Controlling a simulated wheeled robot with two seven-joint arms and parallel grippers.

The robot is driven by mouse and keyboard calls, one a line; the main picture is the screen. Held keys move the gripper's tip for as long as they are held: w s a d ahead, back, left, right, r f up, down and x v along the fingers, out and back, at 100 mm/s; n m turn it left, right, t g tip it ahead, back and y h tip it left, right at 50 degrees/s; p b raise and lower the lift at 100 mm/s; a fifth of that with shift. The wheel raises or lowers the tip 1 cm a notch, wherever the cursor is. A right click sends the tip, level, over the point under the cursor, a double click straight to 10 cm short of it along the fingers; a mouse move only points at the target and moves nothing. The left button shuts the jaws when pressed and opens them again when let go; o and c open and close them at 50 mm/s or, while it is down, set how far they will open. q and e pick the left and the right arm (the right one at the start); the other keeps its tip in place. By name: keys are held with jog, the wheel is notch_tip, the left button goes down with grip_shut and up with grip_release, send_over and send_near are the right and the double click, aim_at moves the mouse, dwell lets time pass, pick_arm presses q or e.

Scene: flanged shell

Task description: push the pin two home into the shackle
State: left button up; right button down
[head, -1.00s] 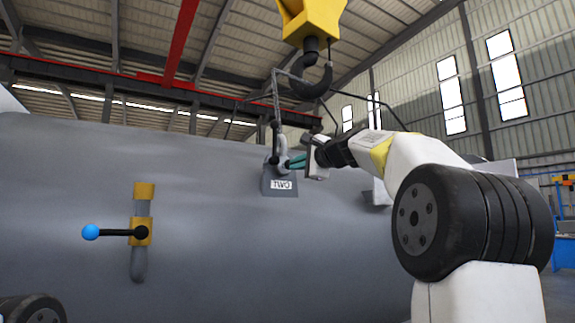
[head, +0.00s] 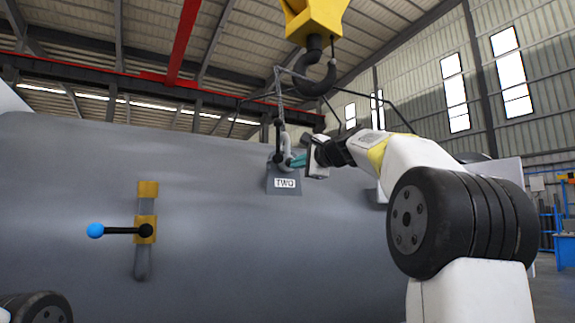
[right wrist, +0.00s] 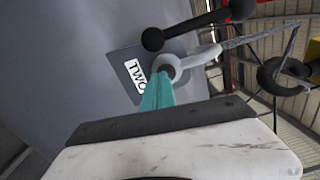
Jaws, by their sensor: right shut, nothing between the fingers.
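A grey lug labelled TWO (head: 284,184) stands on the big grey shell. A pale shackle (head: 286,150) sits at the lug and hangs on a chain; it also shows in the right wrist view (right wrist: 205,55). A black pin with a ball end (head: 278,140) is beside the shackle; in the right wrist view the black bar (right wrist: 195,24) lies across the lug's far side. My right gripper (head: 292,162) is shut and empty, its teal fingers (right wrist: 157,92) pointing at the shackle's eye. Whether the fingertips touch is unclear. My left gripper is out of view.
A black crane hook (head: 316,82) under a yellow block (head: 312,22) hangs above the lug, with sling lines running from it. A blue-knobbed lever (head: 120,231) is on the shell at left. The shell (head: 330,250) is bare below the lug.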

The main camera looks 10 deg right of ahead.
jog(key=v, duration=1)
jog(key=s+a+f+n+g+h, duration=0.1)
jog(key=s+a+f+n+g, duration=0.1)
jog(key=s+f+n, duration=0.3)
jog(key=s+a+f+n+g+h, duration=0.1)
jog(key=s+f+n+g, duration=0.4)
jog(key=s+f, duration=0.8)
jog(key=s+a+f+n+g+h, duration=0.2)
jog(key=s+f+n, duration=0.4)
jog(key=f, duration=2.2)
jog(key=s+a+g, duration=0.1)
jog(key=s, duration=0.2)
jog(key=shift+s+a+g, duration=0.15)
jog(key=shift+a+g, duration=0.2)
jog(key=shift+g, duration=0.05)
